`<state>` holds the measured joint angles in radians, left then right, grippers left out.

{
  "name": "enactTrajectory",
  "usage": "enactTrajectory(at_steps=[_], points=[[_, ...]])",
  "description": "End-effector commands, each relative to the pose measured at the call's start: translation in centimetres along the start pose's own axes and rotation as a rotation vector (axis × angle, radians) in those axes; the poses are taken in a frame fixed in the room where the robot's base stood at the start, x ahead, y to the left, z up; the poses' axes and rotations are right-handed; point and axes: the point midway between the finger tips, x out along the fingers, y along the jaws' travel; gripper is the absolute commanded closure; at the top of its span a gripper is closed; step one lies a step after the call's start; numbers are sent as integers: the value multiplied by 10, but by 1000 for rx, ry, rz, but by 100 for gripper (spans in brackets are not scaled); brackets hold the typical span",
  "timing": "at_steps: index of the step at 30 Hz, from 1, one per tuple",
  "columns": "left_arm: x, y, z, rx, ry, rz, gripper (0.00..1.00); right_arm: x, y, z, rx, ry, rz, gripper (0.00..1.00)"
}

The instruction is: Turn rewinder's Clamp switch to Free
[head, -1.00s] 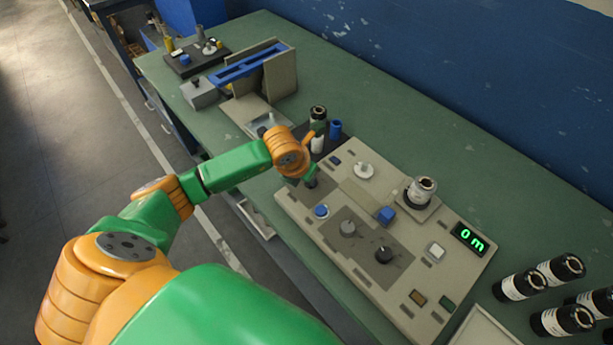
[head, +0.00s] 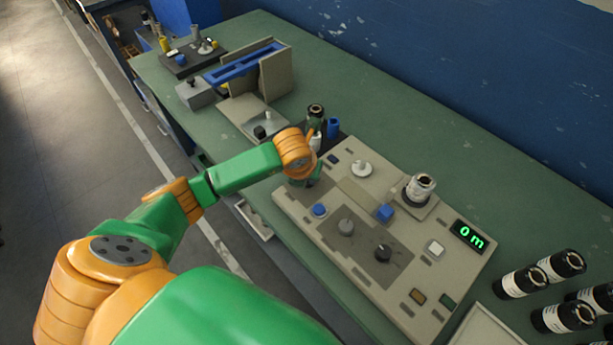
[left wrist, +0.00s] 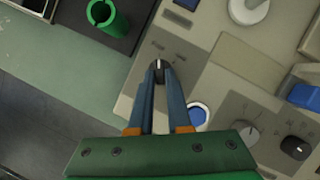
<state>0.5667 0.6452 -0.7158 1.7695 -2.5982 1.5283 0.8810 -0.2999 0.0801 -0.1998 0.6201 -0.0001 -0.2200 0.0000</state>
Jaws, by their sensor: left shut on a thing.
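The beige rewinder panel (head: 290,205) lies on the green bench. My left gripper (left wrist: 158,70) points down at the panel's near left corner and is shut on a small dark knob (left wrist: 158,64) with a white mark. The labels beside this knob are too small to read, so I cannot tell its setting by name. In the head view my left wrist hides most of the gripper (head: 308,180) and the knob. My right gripper is not in view.
Close by on the panel are a blue button (head: 319,210), a grey knob (head: 346,227) and a black knob (head: 383,253). A green tube (left wrist: 105,20) stands on a dark tray beside the panel.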

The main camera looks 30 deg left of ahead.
Motion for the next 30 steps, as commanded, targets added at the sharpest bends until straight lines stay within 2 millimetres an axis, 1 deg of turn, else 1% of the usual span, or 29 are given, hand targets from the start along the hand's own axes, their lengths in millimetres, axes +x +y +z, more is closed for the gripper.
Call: enactTrajectory(at_steps=[2,3,6,15,17,21,24,27,30], points=[[-1,0,1,-1,-4,0,100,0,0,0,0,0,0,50],[-1,0,1,-1,-4,0,78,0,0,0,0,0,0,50],[-1,0,1,-1,-3,0,54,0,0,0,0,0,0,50],[-2,0,1,0,-2,-1,54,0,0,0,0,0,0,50],[-10,0,1,0,-4,-2,54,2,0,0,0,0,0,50],[-41,0,2,2,-7,-3,54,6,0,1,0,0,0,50],[-59,0,2,1,-6,-2,54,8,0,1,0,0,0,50],[-69,0,1,0,-4,-1,54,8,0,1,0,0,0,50],[-72,0,1,1,-2,0,54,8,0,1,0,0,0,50]])
